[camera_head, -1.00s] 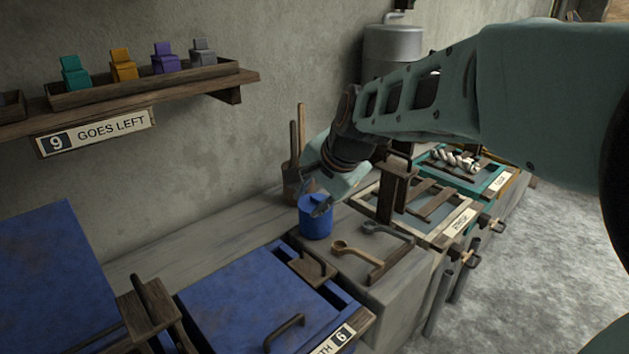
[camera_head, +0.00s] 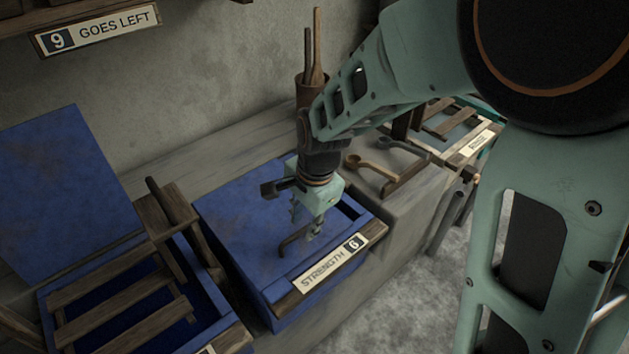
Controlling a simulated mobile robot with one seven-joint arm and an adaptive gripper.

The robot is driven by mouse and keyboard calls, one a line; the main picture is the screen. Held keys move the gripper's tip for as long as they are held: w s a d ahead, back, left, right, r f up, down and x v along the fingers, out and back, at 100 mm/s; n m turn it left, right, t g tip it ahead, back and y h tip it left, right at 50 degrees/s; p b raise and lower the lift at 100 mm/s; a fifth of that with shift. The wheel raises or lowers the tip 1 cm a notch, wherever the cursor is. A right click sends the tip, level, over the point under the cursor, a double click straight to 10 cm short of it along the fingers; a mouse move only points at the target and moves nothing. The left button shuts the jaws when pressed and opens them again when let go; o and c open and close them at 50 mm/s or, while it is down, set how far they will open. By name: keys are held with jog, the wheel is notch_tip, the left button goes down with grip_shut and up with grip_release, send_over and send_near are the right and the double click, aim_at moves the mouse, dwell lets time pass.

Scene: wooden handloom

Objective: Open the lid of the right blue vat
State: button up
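The right blue vat (camera_head: 262,298) stands at the picture's lower middle with a front plate reading "STRENGTH 6". Its blue lid (camera_head: 240,218) lies flat on top, with a dark gap along its right side. A dark bent handle (camera_head: 292,241) rises from the lid near the front edge. My gripper (camera_head: 308,232) points down over the lid, just right of the handle or at its right end. The fingers partly overlap the handle in the picture. I cannot tell whether they touch it or how far apart they are.
The left blue vat (camera_head: 58,298) has its lid (camera_head: 55,190) raised against the wall, showing wooden slats inside. Right of the vat, scoops (camera_head: 362,165) lie on the stone ledge. A holder with sticks (camera_head: 312,85) stands behind.

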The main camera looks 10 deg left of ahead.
jog(key=shift+a+f, duration=0.1)
jog(key=shift+f, duration=0.55)
grip_shut()
